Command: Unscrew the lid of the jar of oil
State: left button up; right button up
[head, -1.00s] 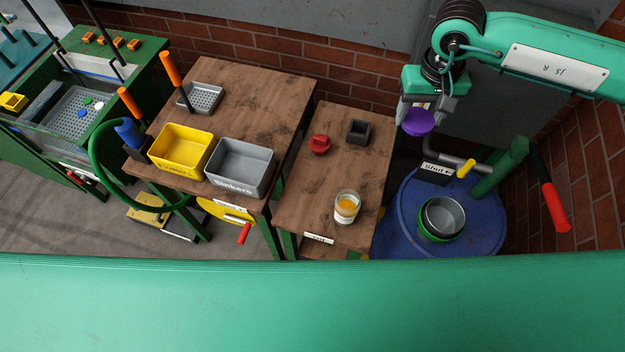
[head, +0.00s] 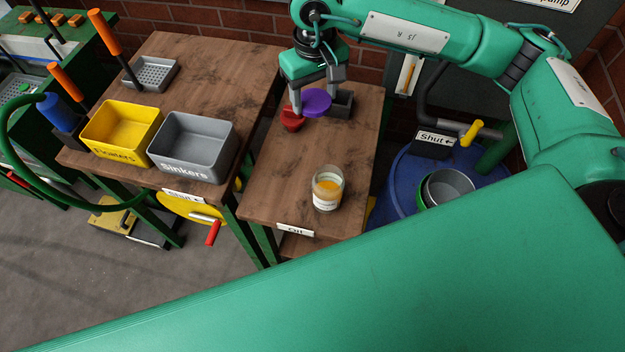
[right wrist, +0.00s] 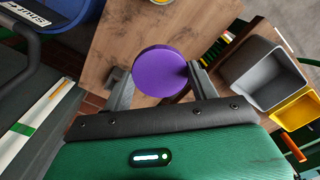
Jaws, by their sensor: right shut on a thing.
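The glass jar of oil (head: 327,190), with orange contents and a pale label, stands upright and uncovered on the narrow wooden table (head: 265,195). My right gripper (head: 316,101) is shut on a flat round purple lid (head: 317,103), over the far part of that table, behind the jar. In the right wrist view the purple lid (right wrist: 160,71) sits between the two fingers, and part of the jar (right wrist: 162,2) shows at the top edge. My left gripper is not in view.
A red object (head: 291,119) and a dark square holder (head: 342,104) are close to the right gripper. Yellow (head: 102,147) and grey (head: 190,170) bins stand on the left table. A blue drum (head: 394,190) stands to the right. Table surface around the jar is clear.

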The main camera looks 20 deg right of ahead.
aim_at(313, 101)
notch_tip(313, 101, down, 4)
jog(key=b, duration=0.2)
jog(key=shift+a+b, duration=0.15)
jog(key=shift+b, duration=0.25)
notch_tip(313, 101, down, 20)
jog(key=p, duration=0.3)
jog(key=shift+r, duration=0.25)
jog(key=shift+f, duration=0.1)
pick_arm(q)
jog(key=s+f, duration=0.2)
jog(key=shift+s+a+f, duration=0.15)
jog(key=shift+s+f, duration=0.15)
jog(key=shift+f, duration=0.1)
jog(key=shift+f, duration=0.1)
pick_arm(e)
jog(key=shift+f, duration=0.1)
jog(key=o, duration=0.9)
jog(key=shift+c, duration=0.2)
jog(key=shift+o, duration=1.1)
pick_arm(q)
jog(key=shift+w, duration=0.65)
